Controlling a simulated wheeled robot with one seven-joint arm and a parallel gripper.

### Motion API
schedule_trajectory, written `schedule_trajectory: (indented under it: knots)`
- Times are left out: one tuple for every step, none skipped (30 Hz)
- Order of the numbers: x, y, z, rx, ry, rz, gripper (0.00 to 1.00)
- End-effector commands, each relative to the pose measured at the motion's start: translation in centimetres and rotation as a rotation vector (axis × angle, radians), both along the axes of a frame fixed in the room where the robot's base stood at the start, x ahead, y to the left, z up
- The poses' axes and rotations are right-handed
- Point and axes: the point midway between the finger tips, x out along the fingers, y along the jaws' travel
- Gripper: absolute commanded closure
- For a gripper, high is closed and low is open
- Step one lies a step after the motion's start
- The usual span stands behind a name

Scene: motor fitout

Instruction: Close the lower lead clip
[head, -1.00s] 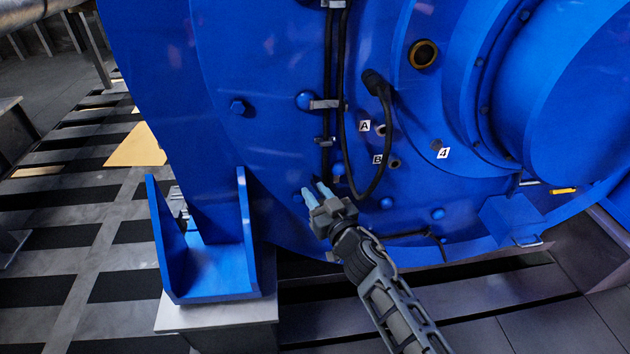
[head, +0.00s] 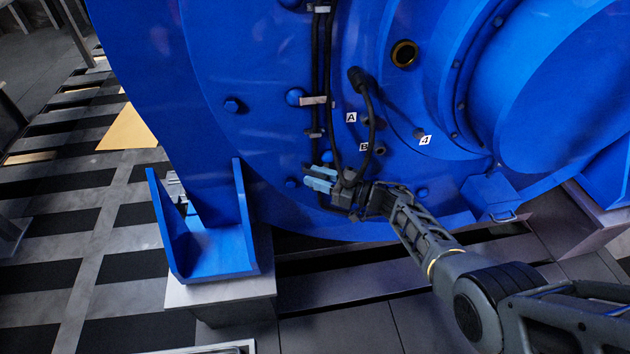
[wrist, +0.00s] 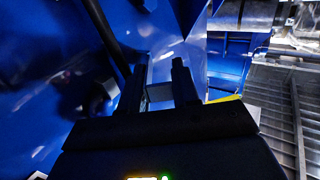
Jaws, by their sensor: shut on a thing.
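Whether the lower clip is closed cannot be seen.
A black cable with a plug (head: 356,78) loops down just right of my gripper, near labels A (head: 351,118) and B (head: 364,147). A blue motor foot (head: 208,240) stands at lower left on a pale block (head: 222,290).

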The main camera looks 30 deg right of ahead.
Motion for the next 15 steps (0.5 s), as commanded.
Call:
schedule_trajectory:
  knots:
    - [0.19, -0.04, -0.35, -0.003, -0.003, 0.038, 1.00]
    - [0.23, -0.13, -0.35, -0.002, -0.003, 0.057, 1.00]
    - [0.25, -0.16, -0.36, -0.003, -0.003, 0.080, 1.00]
    - [0.29, -0.21, -0.32, -0.002, -0.004, 0.097, 1.00]
    - [0.32, -0.27, -0.34, -0.002, -0.003, 0.112, 1.00]
    - [0.32, -0.31, -0.34, 0.000, -0.003, 0.131, 1.00]
    - [0.37, -0.36, -0.29, 0.000, -0.003, 0.143, 1.00]
    - [0.38, -0.36, -0.25, -0.001, -0.003, 0.156, 1.00]
    - [0.39, -0.37, -0.25, 0.000, -0.003, 0.170, 1.00]
    - [0.38, -0.40, -0.24, -0.001, -0.002, 0.178, 1.00]
    - [0.38, -0.44, -0.21, -0.001, -0.002, 0.186, 1.00]
    - [0.38, -0.49, -0.16, -0.001, -0.002, 0.195, 1.00]
    - [0.39, -0.51, -0.13, -0.001, -0.002, 0.201, 1.00]
    - [0.38, -0.53, -0.12, -0.001, -0.001, 0.205, 1.00]
    - [0.37, -0.55, -0.11, -0.001, -0.001, 0.210, 1.00]
